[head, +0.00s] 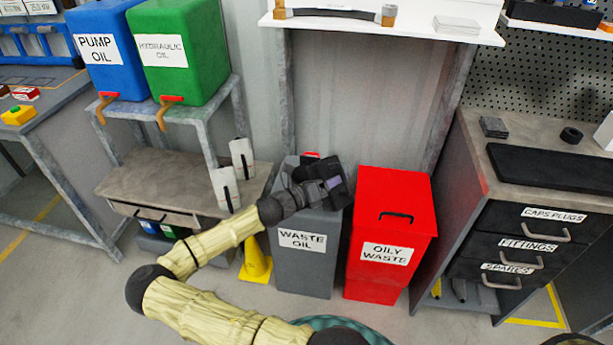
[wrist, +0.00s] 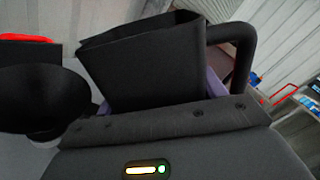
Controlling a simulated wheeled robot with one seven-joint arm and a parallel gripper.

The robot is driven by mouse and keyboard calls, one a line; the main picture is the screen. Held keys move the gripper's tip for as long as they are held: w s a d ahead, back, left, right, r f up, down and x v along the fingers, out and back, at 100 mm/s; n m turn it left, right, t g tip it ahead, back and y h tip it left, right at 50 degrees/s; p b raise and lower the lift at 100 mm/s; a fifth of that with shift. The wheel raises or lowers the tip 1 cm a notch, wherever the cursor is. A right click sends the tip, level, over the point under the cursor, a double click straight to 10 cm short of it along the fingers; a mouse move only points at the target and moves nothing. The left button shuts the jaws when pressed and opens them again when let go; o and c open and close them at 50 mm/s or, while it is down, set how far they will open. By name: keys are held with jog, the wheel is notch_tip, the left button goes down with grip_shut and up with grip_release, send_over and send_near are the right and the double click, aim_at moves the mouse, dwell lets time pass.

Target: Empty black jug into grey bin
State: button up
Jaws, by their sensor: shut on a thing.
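The grey bin (head: 305,265), labelled WASTE OIL, stands on the floor in the middle of the head view. The black jug (head: 342,183) is above its top, at the end of my arm; in the wrist view its body (wrist: 150,65) and curved handle (wrist: 238,45) show large. My gripper (head: 322,189) is shut on the jug; in the wrist view its lilac fingers are mostly hidden. A black funnel-shaped cup (wrist: 42,92) lies left of the jug in the wrist view. The jug's contents are not visible, and I cannot tell its exact tilt.
A red OILY WASTE bin (head: 390,235) stands right of the grey bin. Left are a low bench (head: 165,180) with white bottles (head: 243,158) and a yellow cone (head: 256,262). A white shelf (head: 400,25) is above. A drawer cabinet (head: 520,225) is right.

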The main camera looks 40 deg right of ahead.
jog(key=shift+r, duration=0.25)
jog(key=shift+f+n+b, duration=0.1)
jog(key=shift+n+b, duration=0.45)
jog(key=shift+n, duration=0.45)
jog(key=shift+n, duration=0.3)
jog(key=shift+w+p, duration=0.1)
jog(key=shift+p, duration=0.35)
jog(key=shift+n+p, duration=0.8)
jog(key=shift+p, duration=0.55)
jog(key=shift+w+f+n+p, duration=0.3)
jog(key=shift+n+p, duration=0.3)
jog(key=shift+p, duration=0.4)
